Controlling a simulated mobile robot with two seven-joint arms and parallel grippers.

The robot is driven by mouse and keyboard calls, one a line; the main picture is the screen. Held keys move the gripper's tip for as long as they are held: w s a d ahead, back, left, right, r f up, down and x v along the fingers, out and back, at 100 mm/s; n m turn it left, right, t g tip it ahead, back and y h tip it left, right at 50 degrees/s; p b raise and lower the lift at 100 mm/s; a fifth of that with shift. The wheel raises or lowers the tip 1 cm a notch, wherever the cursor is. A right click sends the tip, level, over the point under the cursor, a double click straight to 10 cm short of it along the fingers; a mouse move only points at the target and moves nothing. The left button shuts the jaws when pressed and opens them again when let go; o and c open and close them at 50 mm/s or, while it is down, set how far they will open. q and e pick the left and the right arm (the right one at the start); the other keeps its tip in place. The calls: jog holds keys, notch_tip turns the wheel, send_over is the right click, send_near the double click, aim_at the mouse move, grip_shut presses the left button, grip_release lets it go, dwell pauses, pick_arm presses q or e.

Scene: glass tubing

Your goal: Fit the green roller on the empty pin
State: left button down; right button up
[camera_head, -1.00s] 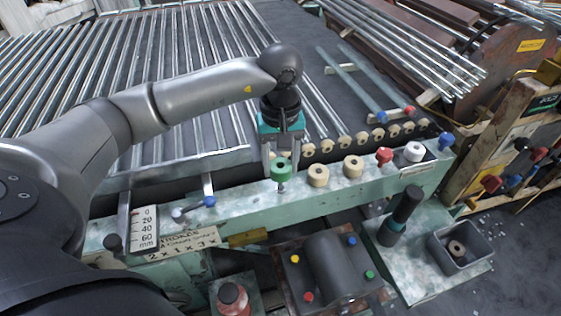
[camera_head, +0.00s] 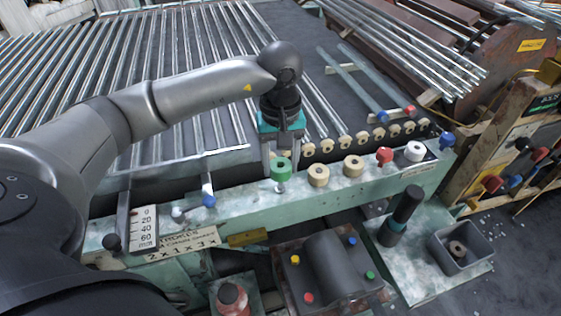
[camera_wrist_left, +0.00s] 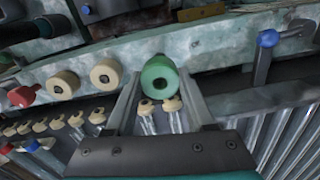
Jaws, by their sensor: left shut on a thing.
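The green roller (camera_head: 281,168) is between the fingers of my left gripper (camera_head: 283,160), at the pale green rail (camera_head: 240,207). My left gripper is shut on it. Two cream rollers (camera_head: 318,175) (camera_head: 353,166) sit on the rail to the right. My right gripper is not in view.
A red knob (camera_head: 384,156), a white roller (camera_head: 414,151) and a blue knob (camera_head: 446,140) stand farther right along the rail. A lever with a blue knob (camera_head: 209,201) is to the left. A grey bin (camera_head: 480,240) holds a brownish roller. Glass tubes lie behind the rail.

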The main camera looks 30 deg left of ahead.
aim_at(280, 178)
pick_arm(q)
jog(key=shift+b, duration=0.4)
dwell(0.8)
jog(key=shift+f, duration=0.15)
jog(key=shift+f+b, duration=0.35)
jog(key=shift+b, duration=0.1)
jog(key=shift+f+b, duration=1.75)
jog(key=shift+f, duration=0.1)
jog(key=shift+c, duration=0.9)
grip_release()
notch_tip(280, 178, up, 15)
jog(key=p, duration=0.2)
jog(key=shift+r+p, duration=0.15)
jog(key=shift+p, duration=0.15)
